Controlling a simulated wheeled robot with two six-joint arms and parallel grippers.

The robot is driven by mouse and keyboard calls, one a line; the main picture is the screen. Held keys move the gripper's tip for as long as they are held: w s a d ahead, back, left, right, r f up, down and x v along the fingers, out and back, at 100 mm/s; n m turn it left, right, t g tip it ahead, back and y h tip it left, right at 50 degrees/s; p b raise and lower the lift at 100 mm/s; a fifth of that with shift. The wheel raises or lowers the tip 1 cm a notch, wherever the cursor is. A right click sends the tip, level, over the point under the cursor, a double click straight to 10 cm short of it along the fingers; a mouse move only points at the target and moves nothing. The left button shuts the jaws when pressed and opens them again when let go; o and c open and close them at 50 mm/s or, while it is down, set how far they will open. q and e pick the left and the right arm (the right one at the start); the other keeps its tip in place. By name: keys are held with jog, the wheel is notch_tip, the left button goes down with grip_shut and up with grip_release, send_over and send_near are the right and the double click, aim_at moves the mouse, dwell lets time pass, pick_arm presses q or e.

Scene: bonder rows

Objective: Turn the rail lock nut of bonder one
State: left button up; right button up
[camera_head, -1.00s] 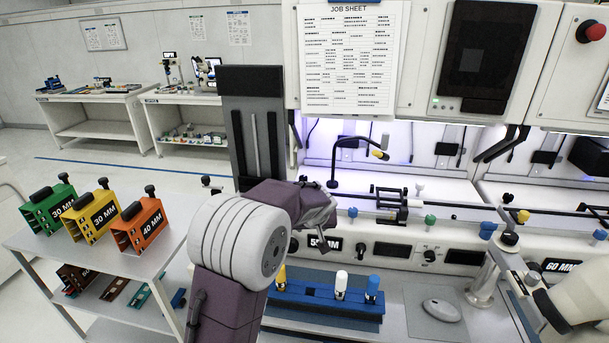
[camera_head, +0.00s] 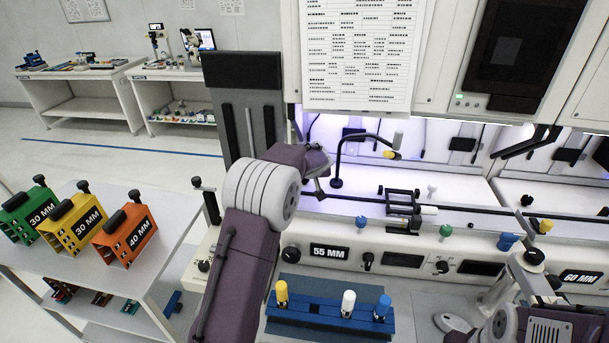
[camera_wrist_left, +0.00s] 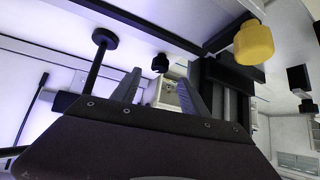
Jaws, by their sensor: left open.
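Bonder one, with its 55 MM display (camera_head: 329,252), stands in front of me. Its dark rail (camera_head: 365,201) runs across with a carriage (camera_head: 402,205) on it. A blue knob (camera_head: 361,221) and a green knob (camera_head: 446,230) sit along the front; I cannot tell which part is the lock nut. My left gripper (camera_head: 320,189) is at the rail's left end, touching nothing that I can make out. In the left wrist view its fingers (camera_wrist_left: 160,92) are apart and empty; a faceted yellow knob (camera_wrist_left: 253,42) is beyond them, to the right. My right gripper is out of view.
A gooseneck lamp (camera_head: 343,148) rises behind the rail. A blue rack (camera_head: 330,318) with yellow, white and blue capped pieces is on the bench front. A side table (camera_head: 168,240) at left carries green, yellow and orange boxes. My right arm (camera_head: 550,328) shows at bottom right.

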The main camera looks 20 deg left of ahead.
pick_arm(q)
jog(key=p+x, duration=0.2)
jog(key=x, duration=0.5)
jog(key=shift+w+a+f, duration=0.1)
jog(key=shift+w+a, duration=0.1)
jog(key=shift+w, duration=0.15)
jog(key=shift+w+f+p, duration=0.1)
jog(key=shift+f+p, duration=0.2)
jog(key=shift+p, duration=0.05)
jog(key=shift+a, duration=0.1)
jog(key=shift+w+f, duration=0.1)
grip_shut()
jog(key=r+m+h+p, duration=0.1)
jog(key=m+p, duration=0.1)
jog(key=p, duration=0.3)
jog(key=shift+r+t+h, duration=0.15)
jog(key=shift+t+h, duration=0.15)
jog(key=m+h+p, duration=0.1)
jog(key=p, duration=0.5)
jog(key=m+p, duration=0.1)
jog(key=p, duration=0.6)
jog(key=shift+w+f+t+h, duration=0.1)
jog(key=shift+f+t+h, duration=0.1)
jog(key=shift+t+h, duration=0.15)
jog(key=shift+f+m, duration=0.15)
jog(key=shift+m, duration=0.15)
jog(key=shift+f, duration=0.2)
